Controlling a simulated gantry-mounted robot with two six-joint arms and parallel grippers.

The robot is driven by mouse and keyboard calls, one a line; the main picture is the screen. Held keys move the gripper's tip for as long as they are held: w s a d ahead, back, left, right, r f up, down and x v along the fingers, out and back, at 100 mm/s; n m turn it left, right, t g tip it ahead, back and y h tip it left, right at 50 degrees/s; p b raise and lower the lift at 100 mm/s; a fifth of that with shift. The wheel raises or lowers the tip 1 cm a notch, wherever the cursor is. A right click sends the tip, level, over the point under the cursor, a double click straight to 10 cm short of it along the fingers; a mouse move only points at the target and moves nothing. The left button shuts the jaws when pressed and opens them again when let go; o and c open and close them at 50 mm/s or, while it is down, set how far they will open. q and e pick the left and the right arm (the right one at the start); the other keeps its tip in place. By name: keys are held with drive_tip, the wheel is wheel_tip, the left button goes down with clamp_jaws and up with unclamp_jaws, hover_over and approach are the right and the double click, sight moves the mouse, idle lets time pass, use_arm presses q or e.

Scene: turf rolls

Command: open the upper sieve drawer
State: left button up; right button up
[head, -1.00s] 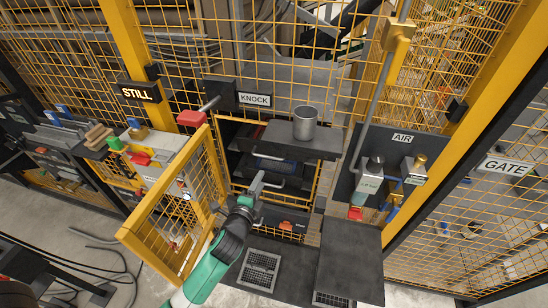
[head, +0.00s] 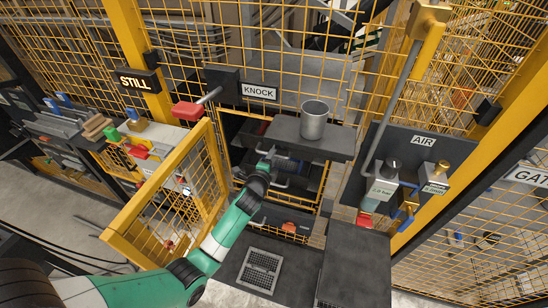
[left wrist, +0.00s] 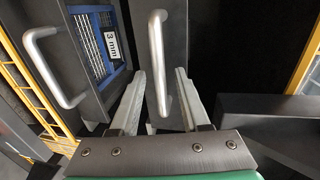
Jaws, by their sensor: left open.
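In the left wrist view, the upper drawer's metal bar handle (left wrist: 156,48) lies between the two fingers of my left gripper (left wrist: 160,73). The fingers are open, one on each side of the bar, with gaps visible. A second bar handle (left wrist: 47,72) stands to the left, beside a blue sieve (left wrist: 100,40) labelled "3 mm". In the head view, my left gripper (head: 268,160) is at the front of the sieve cabinet, under its top plate (head: 285,140); it hides most of the upper handle. The lower handle (head: 275,184) shows just below. My right gripper is out of view.
The yellow mesh door (head: 165,205) stands open left of my arm. A metal cup (head: 314,120) sits on the top plate. The red KNOCK lever (head: 187,110) is at upper left, the AIR panel (head: 400,160) at right. A dark bench (head: 355,265) with a grid plate (head: 262,268) lies below.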

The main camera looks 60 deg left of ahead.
use_arm(q)
drive_tip(key=shift+w+a, duration=0.2)
drive_tip(key=shift+a, duration=0.05)
drive_tip(key=shift+c, duration=0.3)
clamp_jaws()
idle(1.0)
